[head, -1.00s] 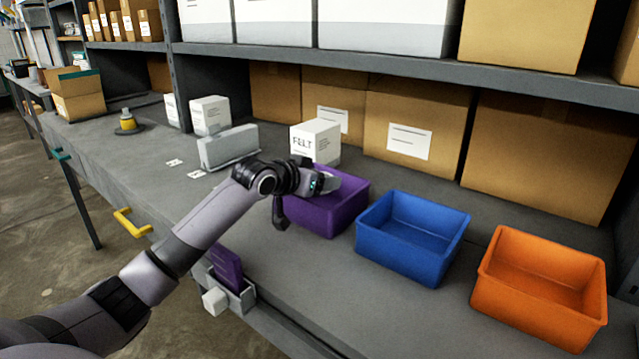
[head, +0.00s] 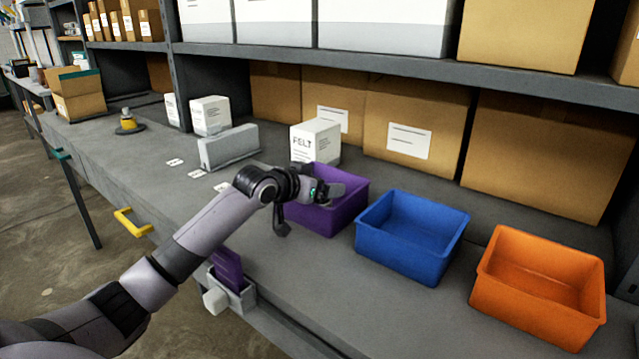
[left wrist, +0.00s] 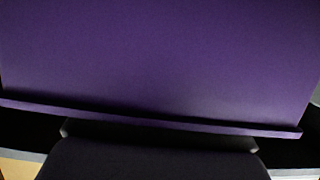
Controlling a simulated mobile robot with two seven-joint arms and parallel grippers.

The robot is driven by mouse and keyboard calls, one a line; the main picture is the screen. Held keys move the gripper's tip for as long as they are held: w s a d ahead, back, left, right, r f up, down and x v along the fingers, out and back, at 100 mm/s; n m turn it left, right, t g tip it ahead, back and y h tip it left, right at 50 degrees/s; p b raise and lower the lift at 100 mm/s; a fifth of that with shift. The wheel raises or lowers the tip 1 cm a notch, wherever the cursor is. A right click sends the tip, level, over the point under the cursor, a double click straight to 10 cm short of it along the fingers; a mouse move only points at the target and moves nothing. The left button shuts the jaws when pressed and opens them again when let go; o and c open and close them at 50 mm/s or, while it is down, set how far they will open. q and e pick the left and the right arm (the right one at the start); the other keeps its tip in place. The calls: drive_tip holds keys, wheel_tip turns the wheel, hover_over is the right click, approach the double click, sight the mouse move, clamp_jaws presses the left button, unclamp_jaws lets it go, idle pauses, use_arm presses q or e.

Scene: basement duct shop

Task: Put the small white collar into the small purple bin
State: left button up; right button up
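The purple bin (head: 345,215) stands on the bench in the head view, left of the blue bin. Its flat purple inner surface (left wrist: 160,60) fills most of the left wrist view. My left gripper (head: 332,193) is over the purple bin, pointing right, and hides part of its rim and inside. Its finger gap cannot be made out, and the left wrist view shows only a dark part of the gripper at the bottom. I cannot make out the small white collar in any view; the gripper or bin wall may hide it. My right gripper is not in view.
A blue bin (head: 411,250) and an orange bin (head: 535,318) stand to the right, seemingly empty. A white FELT box (head: 315,143) is close behind the purple bin. A grey block (head: 228,148) stands left. A shelf (head: 420,68) overhangs the back. The front bench strip is clear.

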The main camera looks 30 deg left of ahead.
use_arm(q)
drive_tip(key=shift+s+d+f, duration=0.1)
drive_tip(key=shift+s+f, duration=0.05)
drive_tip(key=shift+f, duration=0.55)
drive_tip(key=shift+r, duration=0.2)
drive_tip(key=r+v, duration=0.1)
drive_tip(key=v, duration=1.1)
drive_tip(key=shift+w+r+b, duration=0.2)
drive_tip(key=shift+r+b, duration=0.1)
drive_tip(key=shift+b, duration=0.15)
drive_tip(key=shift+s, duration=0.1)
